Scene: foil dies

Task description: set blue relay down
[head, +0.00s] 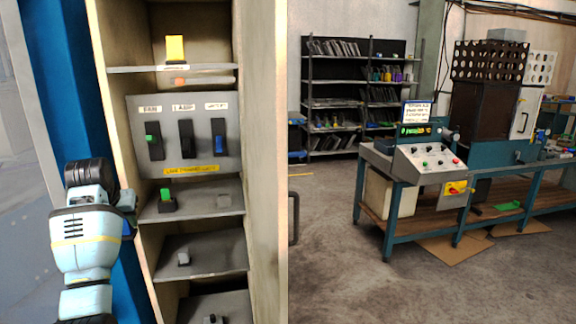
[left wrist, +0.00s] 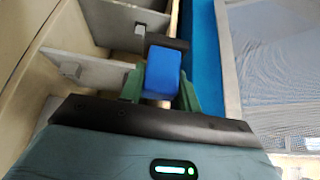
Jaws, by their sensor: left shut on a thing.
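My left gripper (head: 128,203) is at the left edge of the open cabinet, near the height of the shelf with a green relay. In the left wrist view its green fingers (left wrist: 161,85) are shut on the blue relay (left wrist: 162,72), a blue block with a dark part behind it. Another blue piece (head: 219,137) sits in the right slot of the grey labelled panel (head: 174,105). My right gripper is not in view.
The cabinet shelf below the panel bears a green relay (head: 166,197) and a small grey block (head: 224,200). A lower shelf bears another grey block (head: 183,258). A yellow block (head: 175,49) stands on the top shelf. A blue post (head: 62,110) borders the cabinet.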

